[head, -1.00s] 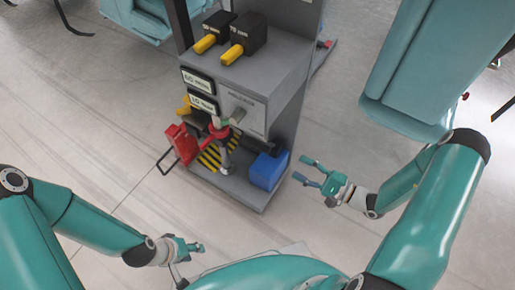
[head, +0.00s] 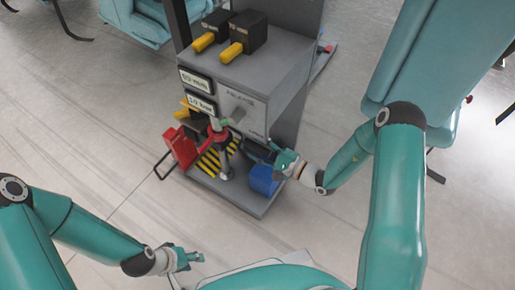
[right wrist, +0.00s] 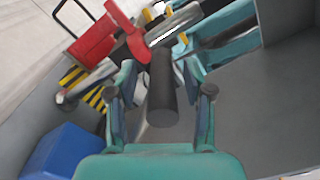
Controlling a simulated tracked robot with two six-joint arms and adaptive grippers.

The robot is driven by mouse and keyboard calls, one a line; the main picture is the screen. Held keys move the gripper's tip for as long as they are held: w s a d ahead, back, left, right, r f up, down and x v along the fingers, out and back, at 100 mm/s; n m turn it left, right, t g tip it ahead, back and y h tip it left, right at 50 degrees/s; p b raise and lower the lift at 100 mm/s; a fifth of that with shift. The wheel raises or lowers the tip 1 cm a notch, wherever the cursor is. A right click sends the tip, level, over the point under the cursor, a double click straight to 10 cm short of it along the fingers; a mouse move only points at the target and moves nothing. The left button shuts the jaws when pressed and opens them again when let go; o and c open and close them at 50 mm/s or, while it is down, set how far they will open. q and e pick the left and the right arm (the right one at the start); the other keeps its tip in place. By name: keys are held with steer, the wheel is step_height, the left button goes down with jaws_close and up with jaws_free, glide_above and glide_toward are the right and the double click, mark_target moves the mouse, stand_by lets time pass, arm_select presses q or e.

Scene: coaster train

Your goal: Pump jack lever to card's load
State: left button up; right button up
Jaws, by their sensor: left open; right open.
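The jack lever, a dark round bar, shows end-on in the right wrist view (right wrist: 162,98), between the two fingers of my open right gripper (right wrist: 160,88). I cannot tell whether the fingers touch it. In the head view my right gripper (head: 283,158) is at the right side of the grey press stand (head: 246,84), above the blue box. Two small white cards or displays (head: 198,93) are on the stand's front; their text is too small to read surely. My left gripper (head: 190,257) is open and empty, low over the floor, away from the stand.
A blue box (head: 265,179) sits on the stand's base, also in the right wrist view (right wrist: 62,150). A red box (head: 182,147) with a wire handle is at the left. Black blocks with yellow handles (head: 232,51) stand on top. A teal chair is at the upper right.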

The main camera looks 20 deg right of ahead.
steer(key=shift+a, duration=0.1)
jaws_close()
stand_by(0.4)
